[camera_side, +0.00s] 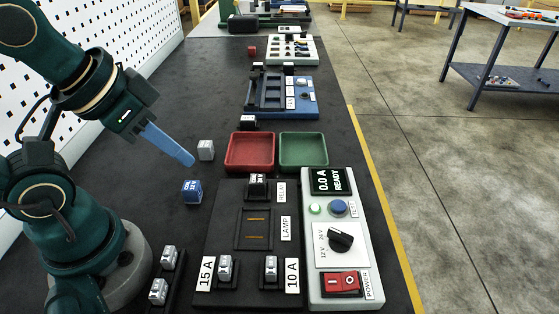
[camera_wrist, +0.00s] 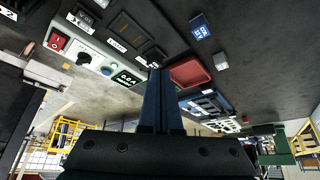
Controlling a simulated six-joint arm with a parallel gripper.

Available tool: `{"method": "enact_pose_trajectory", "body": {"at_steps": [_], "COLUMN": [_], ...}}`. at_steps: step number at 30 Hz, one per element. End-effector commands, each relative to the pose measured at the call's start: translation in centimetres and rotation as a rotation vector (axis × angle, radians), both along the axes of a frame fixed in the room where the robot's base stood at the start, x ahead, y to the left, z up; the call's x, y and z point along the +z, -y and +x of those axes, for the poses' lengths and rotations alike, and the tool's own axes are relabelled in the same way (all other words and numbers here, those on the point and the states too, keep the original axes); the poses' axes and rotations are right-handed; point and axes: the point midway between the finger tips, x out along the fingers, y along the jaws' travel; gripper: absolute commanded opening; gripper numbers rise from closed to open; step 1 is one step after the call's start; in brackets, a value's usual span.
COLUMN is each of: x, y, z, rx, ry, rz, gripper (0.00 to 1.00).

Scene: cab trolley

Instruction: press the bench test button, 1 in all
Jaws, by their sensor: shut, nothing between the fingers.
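The blue test button (camera_side: 339,207) sits on the pale control panel (camera_side: 318,285), right of a pale green lamp (camera_side: 315,208) and below the display (camera_side: 327,181), which reads 0.0 A READY. In the wrist view the blue button (camera_wrist: 106,71) is small, beside the display (camera_wrist: 126,78). My gripper (camera_side: 190,160) has blue fingers, shut and empty. It is in the air to the left of the panel, well apart from the button. The shut fingers also show in the wrist view (camera_wrist: 160,74).
A black knob (camera_side: 341,239) and red power switch (camera_side: 341,282) are on the same panel. Left of it is a black fuse board (camera_side: 225,240). Red (camera_side: 250,152) and green (camera_side: 303,150) trays lie behind. Blue (camera_side: 192,191) and grey (camera_side: 206,150) blocks stand near my gripper.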

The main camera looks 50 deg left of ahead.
Motion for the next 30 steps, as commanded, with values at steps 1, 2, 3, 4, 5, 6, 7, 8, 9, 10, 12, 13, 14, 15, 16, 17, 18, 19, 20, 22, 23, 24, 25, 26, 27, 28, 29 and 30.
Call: {"method": "enact_pose_trajectory", "body": {"at_steps": [1,2,3,4,5,6,7,8,9,10,12,13,14,15,16,17,18,19,20,22,23,24,25,26,27,28,29,30], "x": [0.0,0.0,0.0,0.0,0.0,0.0,0.0,0.0,0.0,0.0,0.0,0.0,0.0,0.0,0.0,0.0,0.0,0.0,0.0,0.0,0.0,0.0,0.0,0.1,0.2,0.4,0.8,1.3], "y": [0.0,0.0,0.0,0.0,0.0,0.0,0.0,0.0,0.0,0.0,0.0,0.0,0.0,0.0,0.0,0.0,0.0,0.0,0.0,0.0,0.0,0.0,0.0,0.0,-0.2,-0.4,-0.6,-1.0], "z": [0.0,0.0,0.0,0.0,0.0,0.0,0.0,0.0,0.0,0.0,0.0,0.0,0.0,0.0,0.0,0.0,0.0,0.0,0.0,0.0,0.0,0.0,0.0,0.1,0.3,0.7,1.0,1.7], "rx": [0.000,0.000,0.000,0.000,0.000,0.000,0.000,0.000,0.000,0.000,0.000,0.000,0.000,0.000,0.000,0.000,0.000,0.000,0.000,0.000,0.000,0.001,0.003,0.008,0.014,0.016,0.019,0.024], "ry": [0.000,0.000,0.000,0.000,0.000,0.000,0.000,0.000,0.000,0.000,0.000,0.000,0.000,0.000,0.000,0.000,0.000,0.000,0.000,0.000,0.000,0.000,0.001,0.006,0.019,0.036,0.056,0.085], "rz": [0.000,0.000,0.000,0.000,0.000,0.000,0.000,0.000,0.000,0.000,0.000,0.000,0.000,0.000,0.000,0.000,0.000,0.000,0.000,0.000,0.000,0.000,-0.001,-0.003,0.004,0.013,0.023,0.042], "gripper": [0.00,0.00,0.00,0.00,0.00,0.00,0.00,0.00,0.00,0.00,0.00,0.00,0.00,0.00,0.00,0.00,0.00,0.00,0.00,0.00,0.00,0.00,0.00,0.00,0.00,0.00,0.00,0.00]}}
